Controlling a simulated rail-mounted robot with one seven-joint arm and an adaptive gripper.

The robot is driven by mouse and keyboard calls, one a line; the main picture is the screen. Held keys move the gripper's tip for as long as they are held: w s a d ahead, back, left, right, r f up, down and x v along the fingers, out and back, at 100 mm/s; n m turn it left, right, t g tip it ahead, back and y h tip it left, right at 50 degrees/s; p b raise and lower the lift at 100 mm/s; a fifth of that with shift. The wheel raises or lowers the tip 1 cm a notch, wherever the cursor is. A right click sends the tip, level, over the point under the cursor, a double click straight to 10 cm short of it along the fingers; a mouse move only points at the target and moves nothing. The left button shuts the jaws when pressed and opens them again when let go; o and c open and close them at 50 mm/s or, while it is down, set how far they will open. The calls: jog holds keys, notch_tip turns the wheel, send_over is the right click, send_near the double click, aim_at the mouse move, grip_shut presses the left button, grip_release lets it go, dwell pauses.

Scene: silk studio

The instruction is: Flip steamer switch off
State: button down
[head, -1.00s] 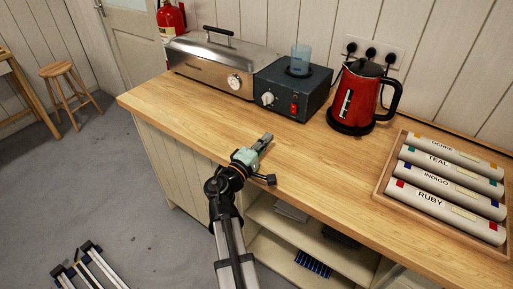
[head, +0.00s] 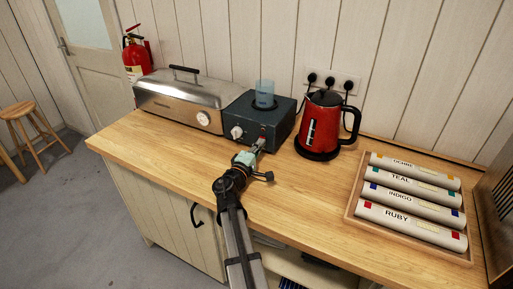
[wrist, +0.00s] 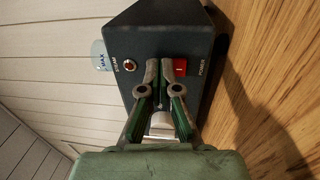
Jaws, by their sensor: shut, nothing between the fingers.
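The steamer (head: 268,116) is a dark box on the counter with a clear bluish cup (head: 265,94) on top and a pale knob (head: 237,132) on its front. In the wrist view its front panel (wrist: 150,38) carries a red light (wrist: 129,66) marked as steam and a red switch (wrist: 180,67) marked POWER. My gripper (wrist: 164,66) is shut and empty, its tips at the panel between the light and the switch, right beside the switch. Whether they touch it I cannot tell. In the head view my gripper (head: 257,147) largely covers the switch.
A silver lidded appliance (head: 180,98) stands left of the steamer and a red kettle (head: 319,126) close on its right. A wooden tray (head: 353,205) of labelled rolls lies farther right. The counter (head: 165,157) is clear in front of the appliances.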

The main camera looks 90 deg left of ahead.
jog(key=shift+a+b, duration=0.1)
jog(key=shift+b, duration=0.2)
jog(key=shift+a+f+b, duration=0.1)
jog(key=shift+b, duration=0.35)
jog(key=shift+w, duration=0.1)
jog(key=shift+r, duration=0.2)
jog(key=s+d+r+b, duration=0.1)
jog(key=s+d+b, duration=0.1)
jog(key=s+d, duration=0.4)
jog(key=s+d+r+b, duration=0.2)
jog(key=s+d, duration=0.4)
jog(key=d, duration=0.8)
jog(key=shift+d+b, duration=0.35)
jog(key=shift+b, duration=0.25)
jog(key=shift+f, duration=0.1)
